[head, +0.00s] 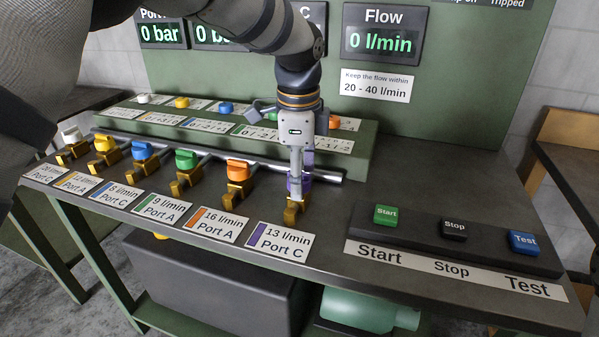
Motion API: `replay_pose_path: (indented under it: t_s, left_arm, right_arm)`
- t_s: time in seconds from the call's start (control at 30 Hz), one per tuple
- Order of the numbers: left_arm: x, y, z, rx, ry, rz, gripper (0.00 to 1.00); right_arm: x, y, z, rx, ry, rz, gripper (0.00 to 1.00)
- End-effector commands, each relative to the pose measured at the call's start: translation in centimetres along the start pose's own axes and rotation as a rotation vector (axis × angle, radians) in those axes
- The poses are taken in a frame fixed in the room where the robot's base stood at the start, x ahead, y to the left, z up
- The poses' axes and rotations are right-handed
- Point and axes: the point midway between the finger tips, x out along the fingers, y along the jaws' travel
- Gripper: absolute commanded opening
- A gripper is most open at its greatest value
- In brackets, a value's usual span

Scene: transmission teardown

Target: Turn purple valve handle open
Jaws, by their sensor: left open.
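The purple valve handle (306,182) sits on a brass valve behind the label "13 l/min Port C" (278,241). It is partly hidden behind the fingers of my left gripper (299,178). My left gripper comes down from above, and its fingers are at the handle. It is open. I cannot tell from this view whether the fingers touch the handle. My right gripper is not in view.
To the left stand an orange handle (237,170), a green one (186,160) and several more on brass valves. Start (386,215), Stop (453,229) and Test (523,242) buttons sit at the right. The flow display (383,41) reads 0 l/min.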

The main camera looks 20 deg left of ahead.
Motion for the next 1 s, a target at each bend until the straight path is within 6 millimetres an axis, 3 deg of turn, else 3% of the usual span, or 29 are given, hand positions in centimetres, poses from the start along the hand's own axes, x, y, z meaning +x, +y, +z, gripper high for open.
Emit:
replay_pose_path:
  t_s: [0.03, 0.23, 0.63, 1.0]
  left_arm:
    - [-0.01, 0.0, 0.0, 0.0, 0.0, 0.0, 0.55]
    - [-0.02, 0.0, 0.0, 0.0, 0.0, 0.0, 0.1]
    - [-0.06, 0.02, 0.01, -0.055, -0.005, 0.001, 0.09]
    - [-0.04, -0.02, -0.03, -0.343, -0.027, 0.0, 0.09]
  right_arm:
    - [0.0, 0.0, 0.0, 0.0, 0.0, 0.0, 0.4]
    - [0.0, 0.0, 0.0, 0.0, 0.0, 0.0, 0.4]
    - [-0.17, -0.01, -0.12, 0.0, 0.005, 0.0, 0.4]
    - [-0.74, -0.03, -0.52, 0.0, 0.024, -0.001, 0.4]
